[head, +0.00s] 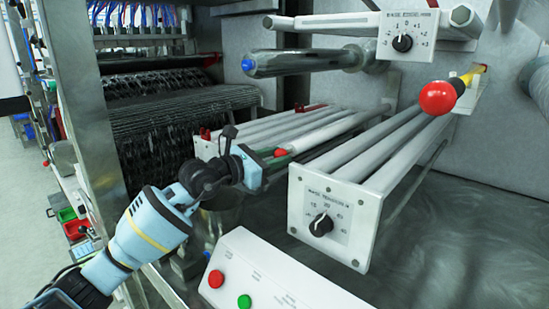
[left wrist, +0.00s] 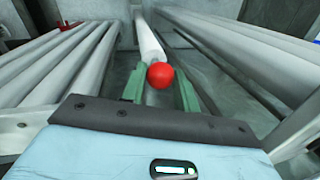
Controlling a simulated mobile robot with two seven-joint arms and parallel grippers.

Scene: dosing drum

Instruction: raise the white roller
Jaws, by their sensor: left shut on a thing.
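My left gripper (head: 270,165) reaches in from the left between two groups of white rollers. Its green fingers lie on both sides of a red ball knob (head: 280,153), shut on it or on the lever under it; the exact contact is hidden. In the left wrist view the red knob (left wrist: 160,75) sits between the fingers (left wrist: 160,92). A single white roller (left wrist: 148,38) runs back behind the knob. In the head view it is hard to tell this roller apart from its neighbours. My right gripper is not in view.
Right of my gripper is a white roller bank (head: 385,150) with a dial panel (head: 322,218). A larger red ball (head: 438,97) on a yellow and black lever hangs above it. A steel roller (head: 305,62) is above. A button panel (head: 270,285) is in front.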

